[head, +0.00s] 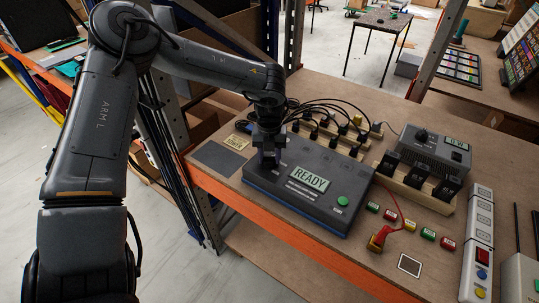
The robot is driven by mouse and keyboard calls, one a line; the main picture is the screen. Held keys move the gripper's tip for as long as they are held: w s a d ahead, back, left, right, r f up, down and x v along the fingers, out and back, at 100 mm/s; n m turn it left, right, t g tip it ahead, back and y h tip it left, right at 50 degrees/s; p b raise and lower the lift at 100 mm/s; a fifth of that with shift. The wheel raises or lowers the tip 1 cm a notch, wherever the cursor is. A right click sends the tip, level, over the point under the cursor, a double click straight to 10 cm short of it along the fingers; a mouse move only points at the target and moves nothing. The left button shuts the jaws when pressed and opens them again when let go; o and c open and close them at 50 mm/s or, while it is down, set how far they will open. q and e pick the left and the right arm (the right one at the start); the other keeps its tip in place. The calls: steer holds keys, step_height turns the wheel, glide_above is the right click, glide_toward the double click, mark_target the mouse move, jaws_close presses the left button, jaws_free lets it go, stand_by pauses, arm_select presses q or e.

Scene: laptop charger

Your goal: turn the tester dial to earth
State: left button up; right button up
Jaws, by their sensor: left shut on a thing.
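The tester (300,207) is a wide dark grey box with a blue lower edge near the front of the bench. Its display (310,179) reads READY, and a green button (342,201) is on its right side. My left gripper (267,163) points down at the tester's left part and is shut on the tester dial. The gripper covers the dial, so its pointer and setting cannot be read. My right gripper is not in view.
Behind the tester, a rack (330,135) holds several black cables. A smaller grey box (425,150) with its own knob and display stands behind right. Black adapters (416,176), small coloured blocks (428,234), a red lead and a power strip (478,235) lie to the right.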

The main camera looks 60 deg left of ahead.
mark_target(269, 156)
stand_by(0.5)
arm_select(q)
steer(key=o, duration=1.1)
steer(key=shift+c, duration=0.2)
steer(key=shift+r, duration=0.6)
step_height(269, 156, up, 10)
steer(key=p, duration=0.1)
steer(key=shift+f+p, duration=0.15)
steer(key=shift+p, duration=0.15)
steer(key=shift+s, duration=0.1)
